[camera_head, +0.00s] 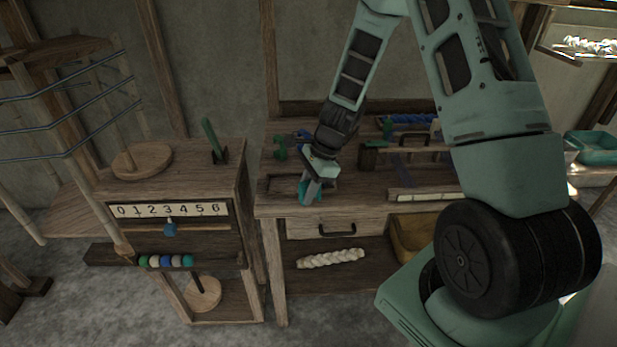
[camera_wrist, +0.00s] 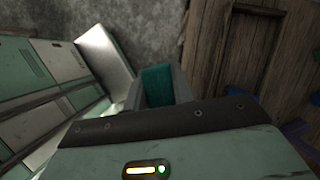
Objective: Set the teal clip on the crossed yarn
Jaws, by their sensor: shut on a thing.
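My gripper (camera_head: 312,185) is at the front left of the wooden workbench, pointing down near the bench top. It is shut on the teal clip (camera_head: 303,188), which shows as a small teal patch between the fingers. In the wrist view the teal clip (camera_wrist: 157,86) sits between the two grey fingers, and my gripper (camera_wrist: 155,90) closes on it from both sides. Whether the clip touches the bench cannot be told. I cannot make out crossed yarn with certainty in either view.
A drawer with a dark handle (camera_head: 337,230) is under the bench top. A cream braided hank (camera_head: 331,258) lies on the lower shelf. Left stands a cabinet with a number strip (camera_head: 168,210) and a yarn frame with blue strands (camera_head: 70,126). A green clamp (camera_head: 281,148) stands behind my gripper.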

